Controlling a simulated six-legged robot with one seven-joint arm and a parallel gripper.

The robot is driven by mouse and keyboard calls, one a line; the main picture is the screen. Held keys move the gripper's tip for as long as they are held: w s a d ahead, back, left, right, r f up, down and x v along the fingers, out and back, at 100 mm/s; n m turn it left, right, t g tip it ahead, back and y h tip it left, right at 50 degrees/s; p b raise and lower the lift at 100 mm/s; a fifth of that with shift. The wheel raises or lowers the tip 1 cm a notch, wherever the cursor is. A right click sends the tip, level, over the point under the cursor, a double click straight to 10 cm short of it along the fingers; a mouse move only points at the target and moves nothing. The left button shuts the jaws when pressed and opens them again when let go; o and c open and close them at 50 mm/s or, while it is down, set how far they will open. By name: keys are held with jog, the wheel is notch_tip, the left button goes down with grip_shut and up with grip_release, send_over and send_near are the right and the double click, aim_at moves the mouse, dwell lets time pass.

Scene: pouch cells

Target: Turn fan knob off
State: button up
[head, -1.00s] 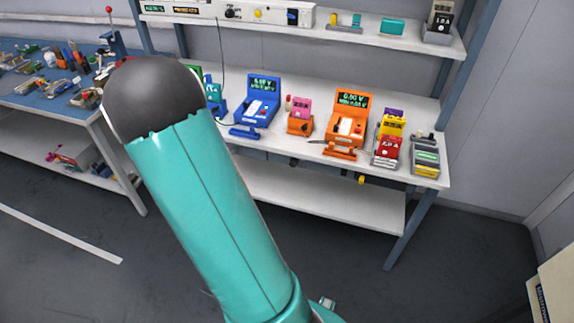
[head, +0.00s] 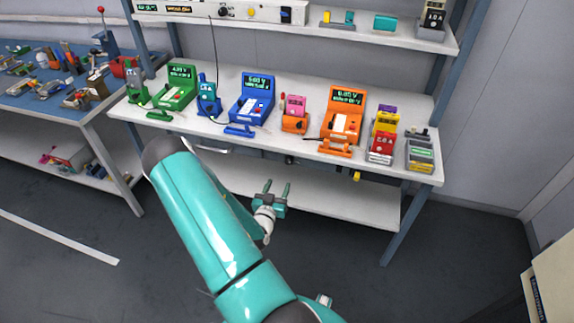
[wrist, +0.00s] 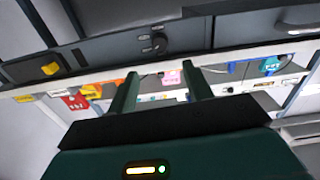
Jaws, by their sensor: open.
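A black round knob (wrist: 155,43) with small pale marks around it sits on a dark panel under the bench top. In the head view it is a small dark spot (head: 290,159) below the bench's front edge. A yellow knob (wrist: 50,68) sits on the same panel, and also shows in the head view (head: 357,177). The labels are too small to read, so I cannot tell which is the fan knob. My gripper (head: 276,184) is open and empty, below and in front of the bench edge. In the wrist view its fingers (wrist: 160,70) point toward the black knob, apart from it.
The white bench top (head: 215,135) carries green, blue and orange testers and coloured pouch cells. A lower shelf (head: 330,207) lies beneath the panel. A blue-topped table (head: 60,95) stands at left. The wrist view appears upside down. Dark floor in front is clear.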

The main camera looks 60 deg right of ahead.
aim_at(288, 162)
jog(key=d, duration=0.4)
jog(key=w+d, duration=0.1)
jog(key=d, duration=0.2)
jog(key=w+d, duration=0.1)
jog(key=d, duration=0.3)
jog(key=shift+d, duration=0.35)
jog(key=shift+c, duration=0.2)
jog(key=c, duration=0.9)
